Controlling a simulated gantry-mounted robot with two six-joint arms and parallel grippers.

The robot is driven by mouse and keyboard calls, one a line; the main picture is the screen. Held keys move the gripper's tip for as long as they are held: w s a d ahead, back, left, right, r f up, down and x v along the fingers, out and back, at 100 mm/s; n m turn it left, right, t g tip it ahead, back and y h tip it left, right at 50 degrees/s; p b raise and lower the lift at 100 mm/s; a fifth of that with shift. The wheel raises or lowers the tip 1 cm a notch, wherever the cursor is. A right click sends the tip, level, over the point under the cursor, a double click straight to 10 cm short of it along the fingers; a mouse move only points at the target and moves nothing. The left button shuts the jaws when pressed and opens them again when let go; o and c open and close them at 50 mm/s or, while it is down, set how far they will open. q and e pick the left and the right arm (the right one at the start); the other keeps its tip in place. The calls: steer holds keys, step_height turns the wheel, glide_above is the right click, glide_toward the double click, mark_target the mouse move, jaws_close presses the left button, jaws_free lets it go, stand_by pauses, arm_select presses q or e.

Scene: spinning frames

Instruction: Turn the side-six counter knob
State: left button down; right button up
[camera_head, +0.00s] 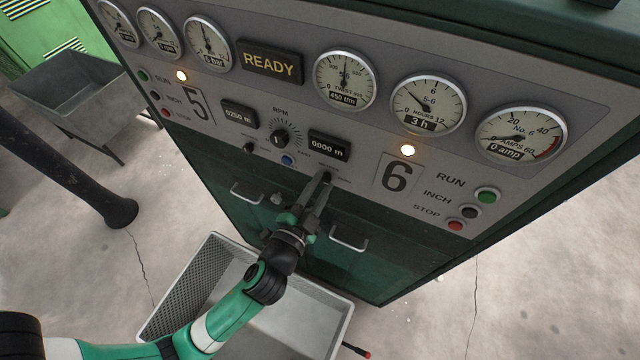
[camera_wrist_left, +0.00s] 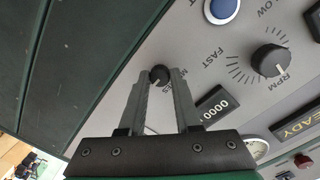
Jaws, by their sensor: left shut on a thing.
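The side-six counter knob (camera_wrist_left: 159,75) is a small black knob with a white mark, below the counter display (camera_head: 329,147) that reads 0000 m. My left gripper (camera_head: 325,181) reaches up to the panel from below, and its fingers are shut on this knob. In the left wrist view the two fingertips (camera_wrist_left: 160,73) sit on either side of the knob. In the camera_head view the fingers mostly hide the knob. The big number 6 (camera_head: 397,177) is to the right of the knob. My right gripper is not in view.
The RPM knob (camera_head: 279,138), a blue button (camera_head: 288,160) and the side-five counter knob (camera_head: 248,147) are to the left. RUN, INCH and STOP buttons (camera_head: 470,212) are at the right. Drawer handles (camera_head: 348,238) stick out below. A metal bin (camera_head: 208,262) stands under my arm.

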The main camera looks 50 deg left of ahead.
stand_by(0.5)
arm_select(q)
steer(key=c, duration=0.6)
jaws_free()
steer(key=shift+s, duration=0.1)
steer(key=v, duration=1.1)
steer(key=shift+s+d, duration=0.15)
steer(key=shift+s, duration=0.05)
